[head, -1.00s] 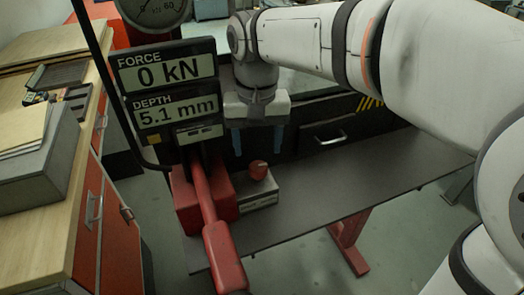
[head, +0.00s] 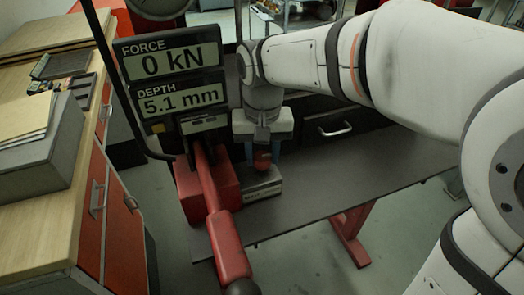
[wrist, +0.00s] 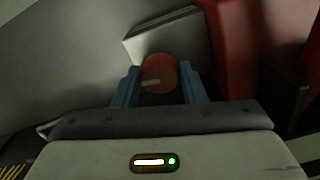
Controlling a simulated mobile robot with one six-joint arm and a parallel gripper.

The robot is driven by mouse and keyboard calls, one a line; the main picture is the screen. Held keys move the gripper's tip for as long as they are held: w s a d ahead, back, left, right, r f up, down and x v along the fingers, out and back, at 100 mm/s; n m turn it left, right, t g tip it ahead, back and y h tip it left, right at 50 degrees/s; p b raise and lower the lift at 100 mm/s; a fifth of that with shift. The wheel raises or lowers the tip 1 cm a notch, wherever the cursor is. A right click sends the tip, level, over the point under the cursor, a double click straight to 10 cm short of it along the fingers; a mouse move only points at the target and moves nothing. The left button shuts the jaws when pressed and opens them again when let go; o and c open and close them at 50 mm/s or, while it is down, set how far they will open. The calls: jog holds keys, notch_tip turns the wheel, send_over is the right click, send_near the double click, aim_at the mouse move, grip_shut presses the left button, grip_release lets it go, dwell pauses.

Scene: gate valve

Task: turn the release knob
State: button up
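The release knob (head: 262,160) is a small red knob on top of a grey box (head: 262,188). In the wrist view the knob (wrist: 160,70) shows a pale mark on its face. My gripper (head: 262,153) points down at the knob, with one blue finger on each side. In the wrist view my gripper (wrist: 160,88) looks open, with the knob between or just beyond the fingertips. Narrow gaps seem to show on both sides, so I see no clear grip. The lower part of the knob is hard to see.
A red lever (head: 225,240) and red press base (head: 190,195) stand close left of the box. The display panel (head: 170,75) reads 0 kN and 5.1 mm. The dark bench top (head: 345,180) is clear to the right. A wooden-topped cabinet (head: 60,245) is at left.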

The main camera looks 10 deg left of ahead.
aim_at(262, 156)
jog(key=c, duration=0.5)
jog(key=shift+n, duration=0.7)
jog(key=o, duration=1)
notch_tip(262, 156, up, 8)
jog(key=shift+f, duration=0.1)
